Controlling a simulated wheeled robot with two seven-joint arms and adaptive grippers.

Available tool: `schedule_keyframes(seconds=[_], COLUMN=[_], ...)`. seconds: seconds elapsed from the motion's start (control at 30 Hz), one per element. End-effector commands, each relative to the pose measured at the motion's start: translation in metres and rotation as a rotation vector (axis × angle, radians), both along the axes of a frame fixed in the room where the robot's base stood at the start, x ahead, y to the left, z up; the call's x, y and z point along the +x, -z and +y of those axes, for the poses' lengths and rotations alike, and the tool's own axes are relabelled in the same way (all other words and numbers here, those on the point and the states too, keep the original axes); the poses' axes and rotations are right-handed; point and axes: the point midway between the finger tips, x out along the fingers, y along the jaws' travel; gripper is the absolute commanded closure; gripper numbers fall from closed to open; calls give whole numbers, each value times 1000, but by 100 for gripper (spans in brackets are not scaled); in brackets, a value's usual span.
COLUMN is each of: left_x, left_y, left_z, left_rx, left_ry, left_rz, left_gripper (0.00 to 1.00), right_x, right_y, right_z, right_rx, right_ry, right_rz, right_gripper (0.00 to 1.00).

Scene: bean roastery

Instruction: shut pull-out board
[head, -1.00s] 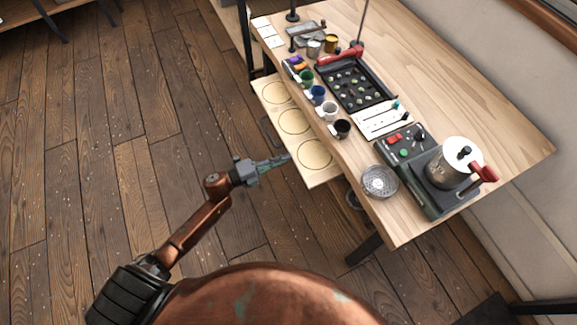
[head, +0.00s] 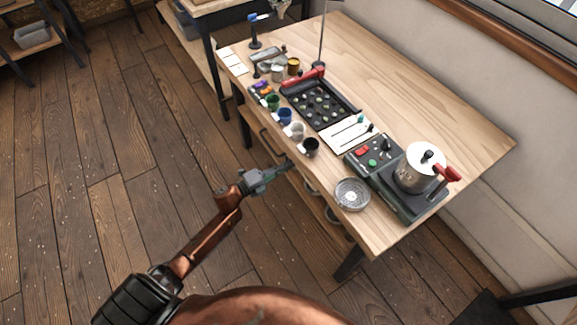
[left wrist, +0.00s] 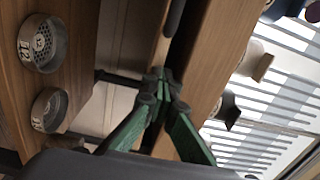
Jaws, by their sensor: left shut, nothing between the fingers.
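The pull-out board (head: 262,126) sits under the front edge of the worktable (head: 455,125). Only its narrow wooden front and dark handle (head: 268,142) show, and its top face is hidden. In the left wrist view the handle (left wrist: 175,16) is at the top, on the board's wooden front (left wrist: 162,45). My left gripper (head: 289,164) is shut and empty at the board's front, near the handle. Its green fingers (left wrist: 161,82) point at that front; I cannot tell whether they touch. My right gripper is not in view.
Cups, a black bean tray (head: 318,107), a metal dish (head: 352,194) and a roaster with a steel drum (head: 418,170) stand on the table. Round labelled tins (left wrist: 42,43) are on a lower shelf. The wooden floor on the left is clear.

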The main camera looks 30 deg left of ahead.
Motion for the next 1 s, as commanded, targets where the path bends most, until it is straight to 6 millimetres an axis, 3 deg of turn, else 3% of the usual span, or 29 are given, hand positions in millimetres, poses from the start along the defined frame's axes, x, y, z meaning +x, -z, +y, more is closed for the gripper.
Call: schedule_keyframes(seconds=[0.17,0.37,0.8,1.0], left_x=[1,-11,-87,-105], left_y=[-2,-2,-2,-1], left_z=[-1,7,49,59], left_rx=[-1,0,0,0], left_ry=[1,5,10,11], left_rz=[-3,-1,-1,-1], left_gripper=[100,100,100,100], right_x=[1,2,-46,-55], right_y=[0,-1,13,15], right_z=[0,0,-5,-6], right_rx=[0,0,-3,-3], right_ry=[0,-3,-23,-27], right_rz=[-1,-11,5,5], right_gripper=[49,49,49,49])
